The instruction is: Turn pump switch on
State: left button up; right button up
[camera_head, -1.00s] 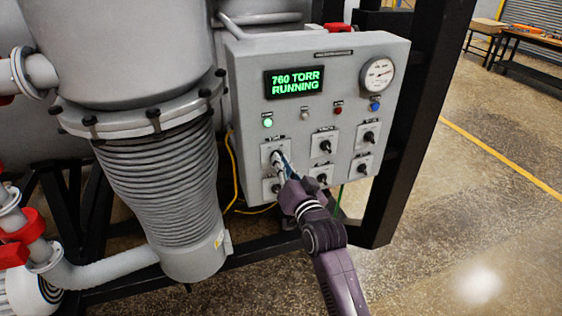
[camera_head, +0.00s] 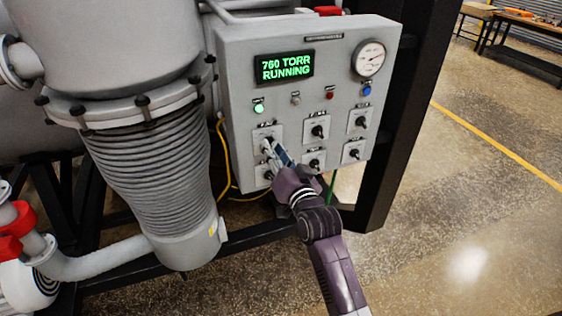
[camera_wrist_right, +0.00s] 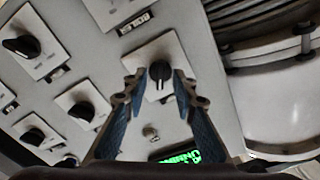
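The grey control panel (camera_head: 235,95) carries several black rotary switches. Their labels are too small to read, so I cannot tell which is the pump switch. My right gripper (camera_head: 270,149) is at the upper-left switch (camera_head: 266,144), which it partly hides. In the right wrist view, that switch's black knob (camera_wrist_right: 160,74) lies between the fingertips of my open right gripper (camera_wrist_right: 160,80), with gaps beside it. The panel's display (camera_head: 284,67) reads "760 TORR RUNNING" in green. A lamp (camera_head: 258,108) below it glows green. My left gripper is not in view.
Neighbouring switches stand close by, to the right (camera_head: 318,131) and below. A round gauge (camera_head: 369,58) is at the panel's upper right. A ribbed bellows (camera_head: 155,170) is left of the panel, and a black frame post (camera_head: 395,150) right of it. Open floor lies farther right.

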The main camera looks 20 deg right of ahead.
jog(key=s, duration=1.1)
jog(key=shift+d, duration=0.2)
jog(key=shift+s, duration=0.1)
jog(key=s+a+f+n+g+b, duration=0.2)
jog(key=f+g, duration=0.1)
jog(key=f, duration=1.4)
jog(key=s+a+f+n+g+b, duration=0.1)
jog(key=s+f+g, duration=0.15)
jog(key=f, duration=1.35)
jog(key=s+f+n+g+b, duration=0.1)
jog(key=s+f+g, duration=0.1)
jog(key=s+f, duration=0.35)
jog(key=s+f+g, duration=0.1)
jog(key=s+f, duration=0.2)
jog(key=f, duration=0.6)
jog(key=s+f+n+g+b, duration=0.1)
jog(key=s+f+g, duration=0.1)
jog(key=s+f, duration=0.35)
jog(key=s+d+f+n+g+b, duration=0.1)
jog(key=s+d+f+g, duration=0.1)
jog(key=s+f, duration=0.4)
jog(key=s+d+f+n+g, duration=0.1)
jog(key=s+d+f+g, duration=0.1)
jog(key=s+f, duration=0.5)
jog(key=s+d+f+n+g+b, duration=0.1)
jog(key=s+f, duration=0.6)
jog(key=s, duration=0.9)
jog(key=shift+s+d+g+h+b, duration=0.2)
jog(key=shift+d+g+h+b, duration=0.15)
jog(key=shift+d+g, duration=0.35)
